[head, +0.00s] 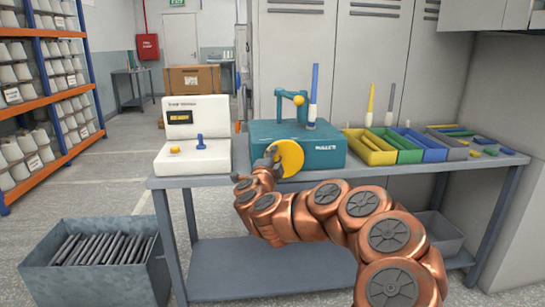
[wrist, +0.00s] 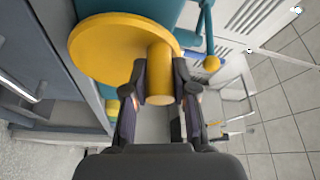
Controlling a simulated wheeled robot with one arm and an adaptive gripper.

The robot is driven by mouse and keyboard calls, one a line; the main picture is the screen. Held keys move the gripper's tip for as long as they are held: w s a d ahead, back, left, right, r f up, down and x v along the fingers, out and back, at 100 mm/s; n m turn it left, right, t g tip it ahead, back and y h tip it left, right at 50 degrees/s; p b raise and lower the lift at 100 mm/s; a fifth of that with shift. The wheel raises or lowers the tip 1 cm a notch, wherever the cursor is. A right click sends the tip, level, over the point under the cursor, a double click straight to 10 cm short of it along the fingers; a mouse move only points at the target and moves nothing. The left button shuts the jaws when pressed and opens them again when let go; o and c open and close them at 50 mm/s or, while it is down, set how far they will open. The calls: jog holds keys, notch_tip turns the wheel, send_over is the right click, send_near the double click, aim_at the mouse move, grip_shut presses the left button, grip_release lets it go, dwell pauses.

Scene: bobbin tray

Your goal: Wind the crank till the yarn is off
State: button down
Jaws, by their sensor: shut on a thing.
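The teal winder (head: 320,150) stands on the bench, with a yellow crank disc (head: 290,158) on its front. In the wrist view the crank disc (wrist: 105,45) has a thick yellow handle (wrist: 160,60) sticking out. My gripper (wrist: 160,83) is shut on this handle, one dark finger on each side. In the head view my gripper (head: 268,163) is at the disc's left edge, and the handle is hidden there. A slim blue-tipped bobbin (head: 313,95) with a pale lower part stands upright on the winder. How much yarn it carries is too small to tell.
A teal post with a yellow ball (head: 299,100) rises from the winder. A white device (head: 195,140) stands to its left. Yellow, green and blue trays (head: 370,155) lie to its right. A grey bin of dark rods (head: 90,275) is on the floor at left.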

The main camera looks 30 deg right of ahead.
jog(key=shift+d, duration=0.1)
dwell(0.4)
jog(key=c, duration=0.9)
grip_release()
jog(key=shift+v, duration=6.05)
jog(key=shift+r, duration=0.2)
